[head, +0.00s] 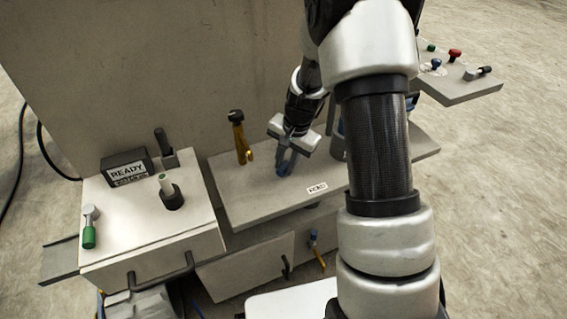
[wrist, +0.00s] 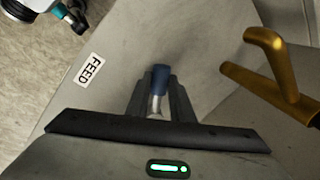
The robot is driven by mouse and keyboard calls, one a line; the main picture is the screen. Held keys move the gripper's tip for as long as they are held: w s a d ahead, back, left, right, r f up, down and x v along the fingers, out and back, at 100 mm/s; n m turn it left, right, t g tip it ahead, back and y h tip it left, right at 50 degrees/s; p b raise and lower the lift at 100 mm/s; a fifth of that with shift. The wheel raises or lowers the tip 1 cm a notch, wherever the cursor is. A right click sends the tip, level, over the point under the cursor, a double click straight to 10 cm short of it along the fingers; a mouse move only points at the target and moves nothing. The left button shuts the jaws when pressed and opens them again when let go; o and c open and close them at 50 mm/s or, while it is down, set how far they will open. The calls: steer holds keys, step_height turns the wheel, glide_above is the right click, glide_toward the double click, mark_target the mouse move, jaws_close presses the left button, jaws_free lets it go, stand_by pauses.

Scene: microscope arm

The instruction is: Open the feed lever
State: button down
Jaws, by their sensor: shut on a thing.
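The feed lever (wrist: 160,78) has a blue grip on a silver shaft and shows in the wrist view between my fingers. My gripper (wrist: 158,95) is shut on it, with one dark finger on each side. In the head view my gripper (head: 284,166) reaches down to the grey machine deck (head: 245,205), and the lever is hard to tell from the fingers there. The FEED label (wrist: 90,70) is on the deck beside the lever, and the label (head: 317,188) also shows in the head view. The lever's base is hidden by my gripper.
A gold bent handle (wrist: 270,85) stands close beside my gripper; the gold handle (head: 240,135) is left of it in the head view. Further left are a READY display (head: 128,172) and a green-handled lever (head: 89,232). A side shelf (head: 455,85) with knobs is at right.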

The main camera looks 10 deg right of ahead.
steer(key=d+n, duration=0.1)
steer(key=s+d+n, duration=0.1)
steer(key=n, duration=0.1)
steer(key=shift+g+b, duration=0.3)
steer(key=shift+b, duration=0.1)
steer(key=d+n, duration=0.1)
steer(key=n, duration=0.2)
steer(key=shift+s+d+y, duration=0.3)
steer(key=shift+d, duration=0.05)
steer(key=shift+s+d+n+g, duration=0.1)
steer(key=shift+d+n+g, duration=0.4)
steer(key=shift+d+n, duration=0.5)
steer(key=shift+d+n+p, duration=0.25)
steer(key=shift+d+n, duration=0.1)
steer(key=shift+n, duration=0.45)
steer(key=shift+d+n+p, duration=0.25)
steer(key=shift+d+n, duration=0.1)
steer(key=shift+n, duration=0.45)
steer(key=c, duration=1.6)
jaws_free()
steer(key=shift+o, duration=0.2)
steer(key=w+d+r+p, duration=0.1)
steer(key=d+r+p, duration=0.2)
steer(key=r, duration=1.4)
steer(key=shift+d, duration=0.2)
